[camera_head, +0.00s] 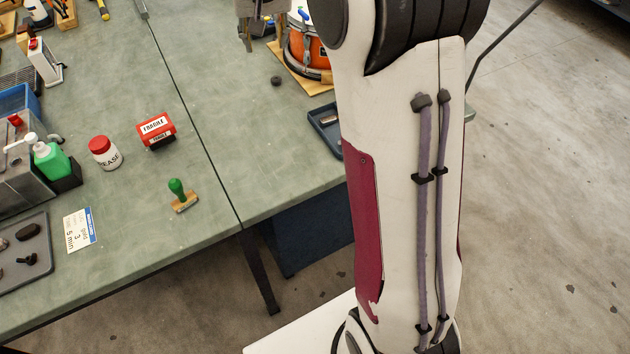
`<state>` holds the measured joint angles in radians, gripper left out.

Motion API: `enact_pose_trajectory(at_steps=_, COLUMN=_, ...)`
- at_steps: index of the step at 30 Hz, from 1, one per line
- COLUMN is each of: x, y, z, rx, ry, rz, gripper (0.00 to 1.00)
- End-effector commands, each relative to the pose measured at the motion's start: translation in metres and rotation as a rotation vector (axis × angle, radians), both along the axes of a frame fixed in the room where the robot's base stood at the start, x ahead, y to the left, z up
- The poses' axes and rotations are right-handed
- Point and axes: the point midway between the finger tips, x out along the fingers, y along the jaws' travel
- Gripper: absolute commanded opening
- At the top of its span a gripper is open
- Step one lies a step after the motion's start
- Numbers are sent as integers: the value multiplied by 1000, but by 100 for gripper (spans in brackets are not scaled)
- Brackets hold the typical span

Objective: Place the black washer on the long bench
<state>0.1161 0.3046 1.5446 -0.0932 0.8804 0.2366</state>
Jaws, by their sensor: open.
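A small dark round piece (276,80), which looks like the black washer, lies flat on the right-hand green worktop (265,150). My gripper (267,62) is at the top middle, fingers pointing down, open and empty. In the picture its fingertips are just above and left of the dark piece. I cannot tell their height over the worktop. A larger green bench (130,225) lies left of a dark seam; I cannot tell which surface is the long bench. The top of the gripper is cut off by the picture edge.
An orange drum (306,48) stands on a wooden board beside my gripper, with a blue tray (326,128) nearer. The left bench holds a grease jar (104,152), a red box (156,131), a stamp (181,195) and a grey tray (38,245). Bare surface lies between them.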

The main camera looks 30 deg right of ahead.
Motion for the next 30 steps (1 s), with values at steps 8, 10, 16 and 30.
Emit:
enact_pose_trajectory(at_steps=8, x=-60, y=21, z=29, rx=-2, ry=-13, rz=49, gripper=40)
enact_pose_trajectory(at_steps=10, x=-75, y=25, z=35, rx=-2, ry=-16, rz=62, gripper=40)
enact_pose_trajectory(at_steps=16, x=-120, y=38, z=45, rx=-5, ry=-23, rz=98, gripper=40)
enact_pose_trajectory(at_steps=30, x=-226, y=63, z=46, rx=-9, ry=-42, rz=182, gripper=40)
